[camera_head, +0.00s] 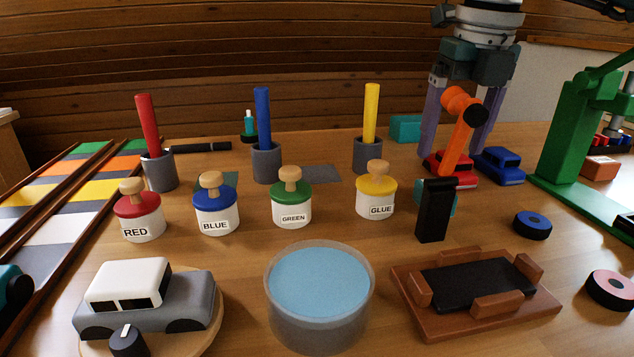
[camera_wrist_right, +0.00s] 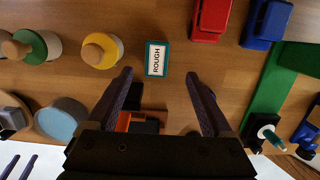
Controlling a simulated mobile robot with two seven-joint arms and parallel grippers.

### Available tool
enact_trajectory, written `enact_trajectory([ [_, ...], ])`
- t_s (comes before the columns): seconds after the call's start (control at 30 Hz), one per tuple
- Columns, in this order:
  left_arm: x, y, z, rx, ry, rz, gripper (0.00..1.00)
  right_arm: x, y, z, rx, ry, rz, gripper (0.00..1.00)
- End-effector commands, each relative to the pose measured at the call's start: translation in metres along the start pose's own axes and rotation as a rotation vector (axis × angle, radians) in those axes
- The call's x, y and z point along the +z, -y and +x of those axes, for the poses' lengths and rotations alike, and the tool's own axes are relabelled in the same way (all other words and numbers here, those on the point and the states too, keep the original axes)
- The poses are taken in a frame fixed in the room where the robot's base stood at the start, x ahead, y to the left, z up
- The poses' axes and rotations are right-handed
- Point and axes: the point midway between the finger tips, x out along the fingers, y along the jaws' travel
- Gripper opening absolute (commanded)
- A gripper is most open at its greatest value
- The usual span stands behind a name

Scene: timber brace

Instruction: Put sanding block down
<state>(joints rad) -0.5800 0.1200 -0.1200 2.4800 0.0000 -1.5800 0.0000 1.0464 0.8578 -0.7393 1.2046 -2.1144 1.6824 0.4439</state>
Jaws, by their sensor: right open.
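The sanding block, a small teal block with a white label reading ROUGH (camera_wrist_right: 157,59), lies on the wooden table. In the head view the teal block (camera_head: 452,202) is partly hidden behind a black post. My right gripper (camera_head: 456,152) is open and empty, pointing down above the block, with a visible gap between fingertips and block. In the wrist view the block lies just beyond the fingertips (camera_wrist_right: 159,74), roughly centred between them. Two purple prongs at the wrist view's lower left may be my left gripper (camera_wrist_right: 18,166); their state is unclear.
The black post (camera_head: 432,212) with an orange arm (camera_head: 460,140) stands in front of the gripper. The glue jar (camera_head: 376,190) is left, a brown cradle (camera_head: 425,318) in front, a green press (camera_head: 568,140) right.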

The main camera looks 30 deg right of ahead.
Motion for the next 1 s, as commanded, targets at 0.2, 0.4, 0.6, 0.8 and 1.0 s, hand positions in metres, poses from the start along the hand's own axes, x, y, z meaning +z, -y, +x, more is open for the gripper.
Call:
enact_trajectory([
  [0.2, 0.002, 0.0, 0.007, 0.0, 0.0, 0.0, 0.79, -0.001, -0.002, 0.026, 0.002, -0.001, -0.002, 0.85],
  [0.4, 0.005, -0.001, 0.017, 0.0, 0.0, 0.0, 0.79, -0.004, -0.006, 0.057, 0.004, -0.002, -0.002, 0.85],
  [0.6, 0.007, -0.001, 0.021, 0.0, 0.0, 0.0, 0.79, -0.003, -0.005, 0.072, 0.003, 0.001, -0.003, 0.85],
  [0.8, 0.006, -0.001, 0.02, 0.0, 0.0, 0.0, 0.79, -0.003, -0.005, 0.071, 0.003, 0.002, -0.003, 0.79],
  [1.0, 0.006, -0.001, 0.02, 0.0, 0.0, 0.0, 0.79, -0.003, -0.005, 0.071, 0.003, 0.002, -0.003, 0.57],
])
